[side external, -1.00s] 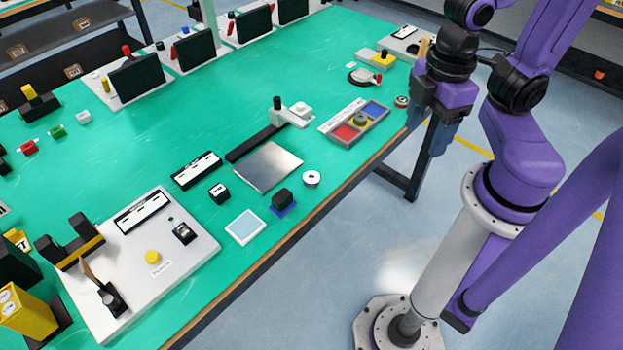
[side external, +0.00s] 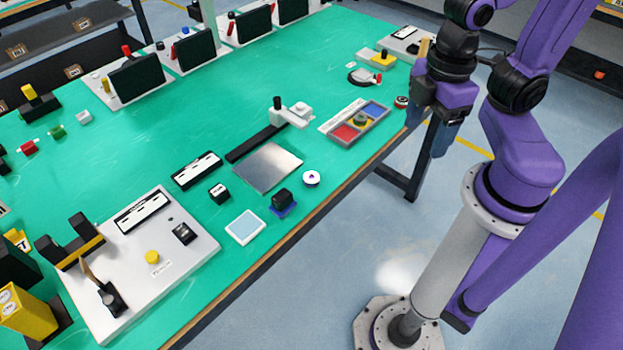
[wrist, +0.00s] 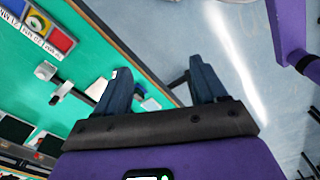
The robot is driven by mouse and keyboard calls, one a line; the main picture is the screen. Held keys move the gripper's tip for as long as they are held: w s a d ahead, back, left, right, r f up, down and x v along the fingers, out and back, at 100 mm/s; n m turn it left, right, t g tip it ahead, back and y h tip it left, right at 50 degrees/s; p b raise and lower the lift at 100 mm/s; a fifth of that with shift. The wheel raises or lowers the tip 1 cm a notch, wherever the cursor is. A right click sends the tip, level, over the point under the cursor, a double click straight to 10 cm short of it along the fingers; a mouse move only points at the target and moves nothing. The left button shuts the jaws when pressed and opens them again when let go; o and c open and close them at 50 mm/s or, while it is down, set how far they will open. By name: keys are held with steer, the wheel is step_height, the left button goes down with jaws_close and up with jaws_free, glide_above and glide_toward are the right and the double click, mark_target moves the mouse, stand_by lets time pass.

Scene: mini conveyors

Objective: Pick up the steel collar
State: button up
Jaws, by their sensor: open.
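My gripper (side external: 432,128) hangs at the table's right edge, over the floor side. In the wrist view its two dark fingers (wrist: 160,70) stand wide apart with nothing between them. A small round ring-like piece (side external: 360,119) sits in the yellow compartment of a tray; it also shows in the wrist view (wrist: 45,70). A white round piece with a dark centre (side external: 311,178) lies on the mat near the front edge. I cannot tell for certain which of these is the steel collar. Both are apart from my gripper, to its left in the side view.
The tray (side external: 326,129) has red, yellow and blue compartments. A small red-and-dark round item (side external: 401,102) lies at the table edge near my gripper. A metal plate (side external: 267,167), a black block (side external: 283,197) and a white panel (side external: 205,240) lie farther left. The mat's middle has free room.

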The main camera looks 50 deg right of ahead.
steer(key=n+t+h, duration=0.3)
steer(key=n+t, duration=1.1)
steer(key=n, duration=0.7)
glide_toward(313, 179)
steer(key=shift+x, duration=4.2)
steer(key=c, duration=1.2)
